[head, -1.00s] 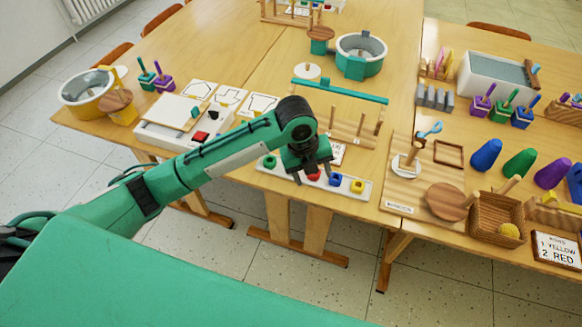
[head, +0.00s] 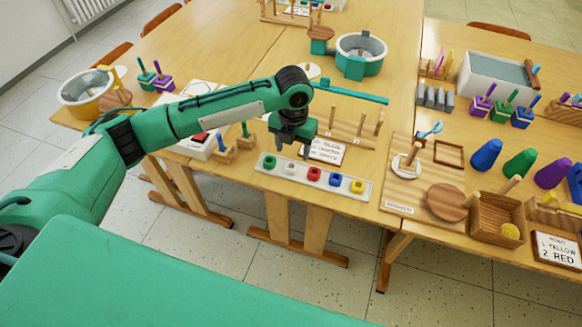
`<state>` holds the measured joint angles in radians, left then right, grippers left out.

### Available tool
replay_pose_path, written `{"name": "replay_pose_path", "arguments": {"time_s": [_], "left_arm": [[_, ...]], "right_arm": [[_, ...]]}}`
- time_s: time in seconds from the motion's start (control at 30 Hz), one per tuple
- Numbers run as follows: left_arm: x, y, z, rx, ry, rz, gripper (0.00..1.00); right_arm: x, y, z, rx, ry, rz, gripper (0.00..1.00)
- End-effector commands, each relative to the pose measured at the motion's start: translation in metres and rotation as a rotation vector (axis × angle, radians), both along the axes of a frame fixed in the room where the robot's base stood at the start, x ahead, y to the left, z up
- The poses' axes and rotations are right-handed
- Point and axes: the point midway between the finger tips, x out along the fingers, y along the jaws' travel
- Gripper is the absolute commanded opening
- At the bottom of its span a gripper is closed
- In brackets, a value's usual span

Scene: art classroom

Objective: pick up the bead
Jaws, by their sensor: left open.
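A white tray (head: 262,171) near the table's front edge holds a row of small beads: a green bead (head: 269,161), a white bead (head: 290,168), a red bead (head: 314,174), a blue bead (head: 335,180) and a yellow bead (head: 357,186). My left gripper (head: 292,152) points down, open and empty, just above and behind the green and white beads. It appears apart from them. Which bead is meant cannot be told. My right gripper is not in view.
A card (head: 327,151) and a wooden peg stand (head: 352,138) with a green bar are behind the tray. A wooden board (head: 402,190) with a round disc lies to the right. A wicker basket (head: 490,222) holds a yellow ball. My left arm covers part of the left table.

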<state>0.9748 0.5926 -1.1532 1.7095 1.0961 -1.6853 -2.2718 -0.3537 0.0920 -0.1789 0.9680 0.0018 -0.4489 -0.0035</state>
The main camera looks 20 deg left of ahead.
Motion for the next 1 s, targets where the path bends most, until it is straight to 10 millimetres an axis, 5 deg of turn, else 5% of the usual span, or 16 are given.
{"name": "replay_pose_path", "arguments": {"time_s": [0.6, 0.87, 1.0], "left_arm": [[-0.003, 0.004, -0.065, 0.0, 0.001, 0.002, 0.58], [-0.002, 0.004, -0.07, 0.0, -0.002, 0.001, 0.58], [-0.002, 0.004, -0.07, 0.0, -0.002, 0.001, 0.33]], "right_arm": [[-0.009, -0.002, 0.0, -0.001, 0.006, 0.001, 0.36], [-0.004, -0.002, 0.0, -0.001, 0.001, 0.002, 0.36], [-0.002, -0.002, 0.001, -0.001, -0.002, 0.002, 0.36]]}}
